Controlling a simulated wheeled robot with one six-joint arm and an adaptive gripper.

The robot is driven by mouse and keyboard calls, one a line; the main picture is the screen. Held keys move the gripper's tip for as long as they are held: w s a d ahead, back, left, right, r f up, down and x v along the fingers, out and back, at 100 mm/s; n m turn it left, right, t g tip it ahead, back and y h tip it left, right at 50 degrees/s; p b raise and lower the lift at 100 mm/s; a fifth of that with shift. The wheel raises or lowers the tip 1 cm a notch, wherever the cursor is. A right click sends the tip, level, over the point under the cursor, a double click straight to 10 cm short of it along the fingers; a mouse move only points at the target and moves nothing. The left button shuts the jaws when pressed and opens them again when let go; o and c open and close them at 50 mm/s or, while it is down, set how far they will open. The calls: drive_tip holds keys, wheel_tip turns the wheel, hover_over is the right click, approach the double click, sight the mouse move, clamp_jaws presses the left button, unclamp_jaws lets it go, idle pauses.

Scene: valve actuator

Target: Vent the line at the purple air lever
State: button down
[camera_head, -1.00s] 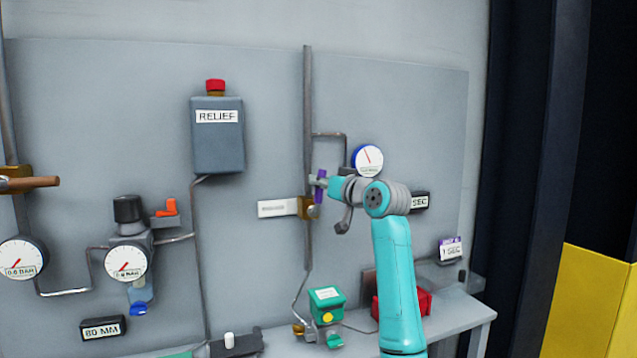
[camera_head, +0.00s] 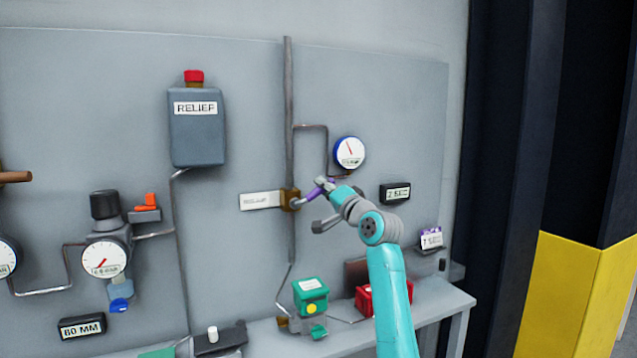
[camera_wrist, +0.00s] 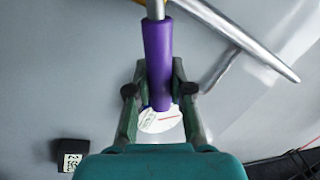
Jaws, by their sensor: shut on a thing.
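The purple air lever (camera_head: 313,194) points right and a little up from the brass valve (camera_head: 289,200) on the grey wall panel. My gripper (camera_head: 322,187) is at the lever's outer end. In the wrist view my gripper (camera_wrist: 158,92) is shut on the purple sleeve (camera_wrist: 158,50), with one finger on each side. The lever's bare metal stem (camera_wrist: 155,10) runs on to the valve. A blue-rimmed gauge (camera_head: 349,152) is above and right of the lever. In the wrist view the gauge face (camera_wrist: 160,123) is partly hidden by the sleeve and fingers.
A vertical pipe (camera_head: 289,110) runs past the valve, with a white label (camera_head: 260,200) left of it. A small black display (camera_head: 395,193) is right of my gripper. A green box (camera_head: 311,296) and red box (camera_head: 368,300) stand on the shelf (camera_head: 440,300) below.

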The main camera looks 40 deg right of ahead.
drive_tip(key=shift+s+d+f+m+h, duration=0.15)
drive_tip(key=shift+f+m+h, duration=0.45)
drive_tip(key=shift+m, duration=0.65)
drive_tip(key=shift+w+d+f+m+h, duration=0.1)
drive_tip(key=shift+d+f+m+h, duration=0.15)
drive_tip(key=shift+f+m, duration=0.85)
drive_tip(key=shift+s+d+f+m+h, duration=0.15)
drive_tip(key=shift+f+m+h, duration=0.35)
drive_tip(key=shift+m, duration=0.95)
drive_tip(key=c, duration=1)
unclamp_jaws()
drive_tip(key=v, duration=1.2)
drive_tip(key=shift+f, duration=0.1)
